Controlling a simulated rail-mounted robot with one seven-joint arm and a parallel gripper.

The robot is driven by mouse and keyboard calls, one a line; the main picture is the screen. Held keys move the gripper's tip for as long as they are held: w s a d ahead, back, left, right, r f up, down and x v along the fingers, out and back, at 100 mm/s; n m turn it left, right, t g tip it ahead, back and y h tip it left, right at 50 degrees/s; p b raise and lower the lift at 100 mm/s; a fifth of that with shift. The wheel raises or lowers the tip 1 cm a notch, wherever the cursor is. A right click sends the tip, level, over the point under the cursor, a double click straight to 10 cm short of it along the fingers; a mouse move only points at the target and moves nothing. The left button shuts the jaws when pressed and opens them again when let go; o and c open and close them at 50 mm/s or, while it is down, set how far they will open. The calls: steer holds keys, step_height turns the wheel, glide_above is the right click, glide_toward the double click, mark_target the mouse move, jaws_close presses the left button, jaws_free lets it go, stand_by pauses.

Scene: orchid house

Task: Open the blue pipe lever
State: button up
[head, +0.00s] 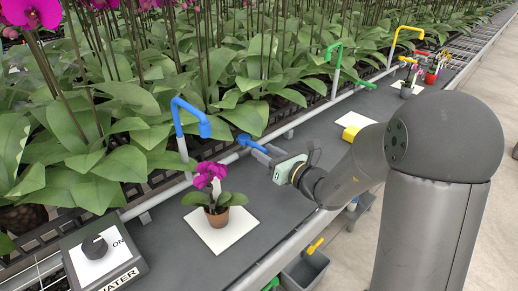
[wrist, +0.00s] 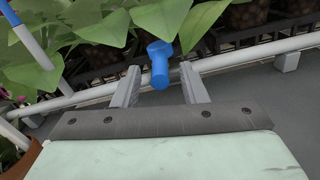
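The blue pipe lever (head: 253,144) sits on the white pipe, to the right of the blue spout (head: 190,118) in the head view. In the wrist view the lever (wrist: 160,66) points toward me, between and just beyond the fingertips of my gripper (wrist: 160,88). The two grey fingers are spread apart with a gap between them and nothing held. I cannot tell from the head view whether a finger touches the lever; the fingertips there (head: 268,155) are close to its end.
A potted magenta orchid (head: 217,202) stands on a white mat (head: 205,233) left of my gripper. A water switch box (head: 108,258) is at the front left. A yellow block (head: 355,122) and green lever (head: 367,85) lie farther right. Leaves (wrist: 160,20) overhang the pipe.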

mark_target(253, 144)
steer(key=shift+x, duration=1.65)
jaws_close()
